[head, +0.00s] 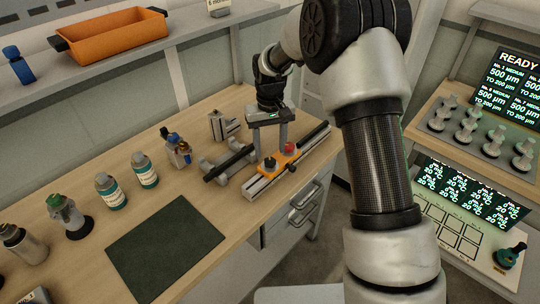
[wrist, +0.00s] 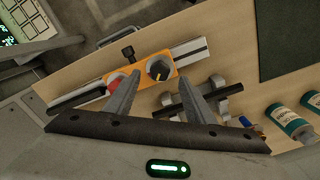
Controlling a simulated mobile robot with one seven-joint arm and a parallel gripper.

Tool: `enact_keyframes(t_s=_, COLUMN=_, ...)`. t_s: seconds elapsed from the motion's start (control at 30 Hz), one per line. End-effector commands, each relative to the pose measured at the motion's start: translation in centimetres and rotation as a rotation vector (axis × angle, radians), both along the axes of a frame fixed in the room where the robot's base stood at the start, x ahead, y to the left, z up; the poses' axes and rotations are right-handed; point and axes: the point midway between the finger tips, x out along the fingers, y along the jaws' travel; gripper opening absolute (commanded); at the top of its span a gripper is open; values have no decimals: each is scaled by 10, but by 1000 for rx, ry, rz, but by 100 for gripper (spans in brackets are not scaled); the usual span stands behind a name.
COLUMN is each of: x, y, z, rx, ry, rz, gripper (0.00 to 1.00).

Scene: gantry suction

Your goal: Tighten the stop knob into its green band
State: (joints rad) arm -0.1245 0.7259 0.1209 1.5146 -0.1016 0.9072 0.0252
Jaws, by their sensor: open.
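An orange carriage (head: 279,160) sits on a pale metal rail (head: 262,186) on the wooden bench. It carries a round black knob (head: 270,163) and a red knob (head: 289,149). In the wrist view the black knob (wrist: 159,70) has a yellow pointer mark and a pale rim, on the orange carriage (wrist: 173,58); I cannot make out a green band. A small black T-shaped screw (wrist: 128,53) sticks out of the carriage's side. My gripper (head: 268,148) is open and empty above the carriage. In the wrist view its fingertips (wrist: 162,80) lie to either side of the black knob, apart from it.
A grey fixture with a black bar (head: 229,165) stands close left of the rail. Bottles (head: 145,171), a dark mat (head: 166,246) and a grey block (head: 224,126) are on the bench. An orange bin (head: 112,36) is on the shelf. Drawers lie below the rail.

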Motion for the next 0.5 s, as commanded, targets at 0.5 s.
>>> enact_keyframes(t_s=0.5, x=0, y=0, z=-42, rx=0, ry=0, rz=-1, gripper=49)
